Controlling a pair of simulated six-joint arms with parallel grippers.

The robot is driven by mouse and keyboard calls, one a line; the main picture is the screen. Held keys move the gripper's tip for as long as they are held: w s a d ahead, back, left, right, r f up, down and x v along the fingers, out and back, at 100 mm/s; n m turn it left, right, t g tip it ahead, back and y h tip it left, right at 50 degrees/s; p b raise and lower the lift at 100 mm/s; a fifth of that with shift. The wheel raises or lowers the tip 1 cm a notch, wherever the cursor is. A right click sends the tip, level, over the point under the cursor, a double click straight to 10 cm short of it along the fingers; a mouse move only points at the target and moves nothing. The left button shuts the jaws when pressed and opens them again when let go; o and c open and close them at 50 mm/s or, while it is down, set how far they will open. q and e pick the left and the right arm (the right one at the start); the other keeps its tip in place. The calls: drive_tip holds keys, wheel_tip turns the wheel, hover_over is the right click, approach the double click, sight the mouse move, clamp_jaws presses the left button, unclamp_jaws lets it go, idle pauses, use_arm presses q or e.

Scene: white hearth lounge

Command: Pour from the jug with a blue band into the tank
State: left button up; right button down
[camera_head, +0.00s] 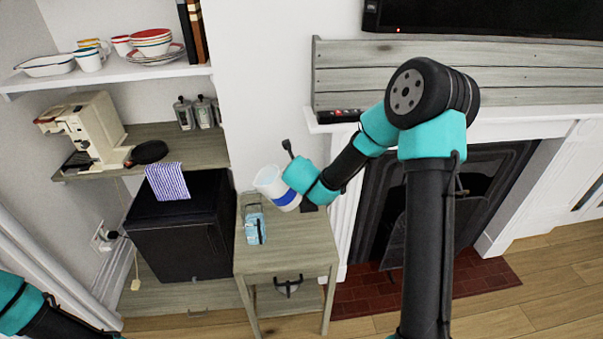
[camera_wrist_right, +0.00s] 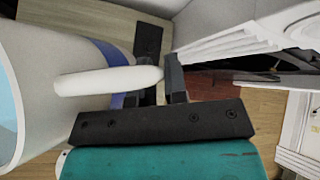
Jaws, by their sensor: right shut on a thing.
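The white jug (camera_head: 268,181) with a blue band (camera_head: 287,197) is tilted, its mouth toward the upper left, above the small wooden table. My right gripper is shut on the jug's white handle; in the right wrist view the gripper (camera_wrist_right: 155,88) closes around the handle (camera_wrist_right: 100,82). Light blue shows inside the jug's mouth at the left edge of that view. The tank (camera_head: 254,227), clear with light blue content, stands on the table's left side, below the jug. I see no stream between them. My left gripper is out of view; only its arm shows at lower left.
The small table (camera_head: 290,245) has bare top to the right of the tank. A dark cabinet (camera_head: 180,230) with a striped cloth (camera_head: 167,181) stands to the left. A fireplace (camera_head: 385,215) is behind my right arm. A coffee machine (camera_head: 93,130) sits on the shelf.

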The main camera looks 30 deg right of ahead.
drive_tip(key=shift+f, duration=0.15)
drive_tip(key=shift+r+h, duration=0.3)
drive_tip(key=shift+r, duration=0.05)
drive_tip(key=shift+a+r+n+h, duration=0.15)
drive_tip(key=shift+r+n+h, duration=0.4)
drive_tip(key=shift+r, duration=0.65)
drive_tip(key=shift+r, duration=0.15)
drive_tip(key=shift+r+h, duration=0.15)
drive_tip(key=shift+h, duration=0.1)
drive_tip(key=shift+a+r, duration=0.1)
drive_tip(key=shift+r, duration=0.05)
idle(0.5)
drive_tip(key=shift+r+h, duration=0.25)
drive_tip(key=shift+h, duration=0.05)
drive_tip(key=shift+a+r, duration=0.1)
